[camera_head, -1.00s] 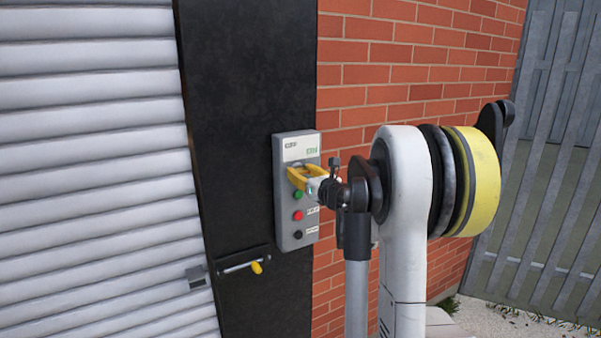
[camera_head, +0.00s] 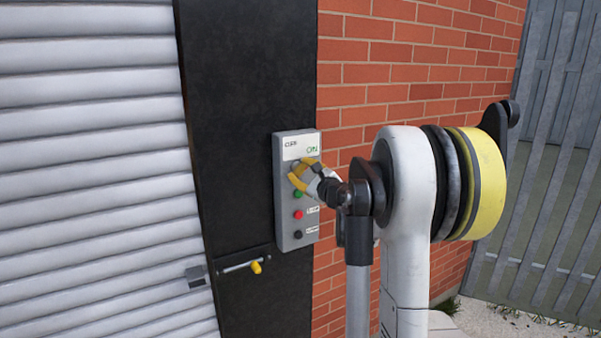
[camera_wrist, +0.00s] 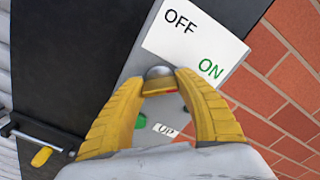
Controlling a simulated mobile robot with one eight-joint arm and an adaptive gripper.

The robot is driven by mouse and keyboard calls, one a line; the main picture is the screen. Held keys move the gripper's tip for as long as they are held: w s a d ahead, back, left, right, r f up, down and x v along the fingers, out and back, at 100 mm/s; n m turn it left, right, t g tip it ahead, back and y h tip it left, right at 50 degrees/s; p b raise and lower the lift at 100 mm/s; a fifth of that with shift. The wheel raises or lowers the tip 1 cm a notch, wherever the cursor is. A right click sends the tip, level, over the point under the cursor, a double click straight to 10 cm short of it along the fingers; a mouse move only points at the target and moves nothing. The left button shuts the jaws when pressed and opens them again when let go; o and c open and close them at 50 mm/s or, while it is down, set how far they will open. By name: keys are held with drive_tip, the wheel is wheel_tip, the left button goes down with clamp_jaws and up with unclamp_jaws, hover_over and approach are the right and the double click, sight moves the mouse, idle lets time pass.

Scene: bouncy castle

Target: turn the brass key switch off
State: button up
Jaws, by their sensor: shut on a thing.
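A grey control box (camera_head: 287,225) hangs on a black post and carries a white label (camera_head: 299,145) at its top. In the wrist view the label (camera_wrist: 190,32) reads OFF in black and ON in green. My gripper (camera_head: 299,172), with yellow fingers, is at the upper part of the box, just under the label. In the wrist view my gripper (camera_wrist: 163,86) is shut on the key switch. A rounded grey metal part of the key switch (camera_wrist: 158,72) shows between the fingertips. The fingers hide most of it, so I cannot tell where it points.
Below the gripper, the box has a green button (camera_head: 298,194), a red button (camera_head: 298,214) and a black button (camera_head: 298,234). A latch with a yellow knob (camera_head: 257,267) sits on the post, lower left. A roller shutter (camera_head: 95,170) is left, a brick wall (camera_head: 400,65) right.

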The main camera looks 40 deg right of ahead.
drive_tip(key=n, duration=0.5)
drive_tip(key=shift+n, duration=0.3)
drive_tip(key=shift+n+b, duration=0.3)
drive_tip(key=shift+n, duration=1.8)
drive_tip(key=o, duration=1.2)
drive_tip(key=v, duration=1.2)
drive_tip(key=shift+a, duration=0.1)
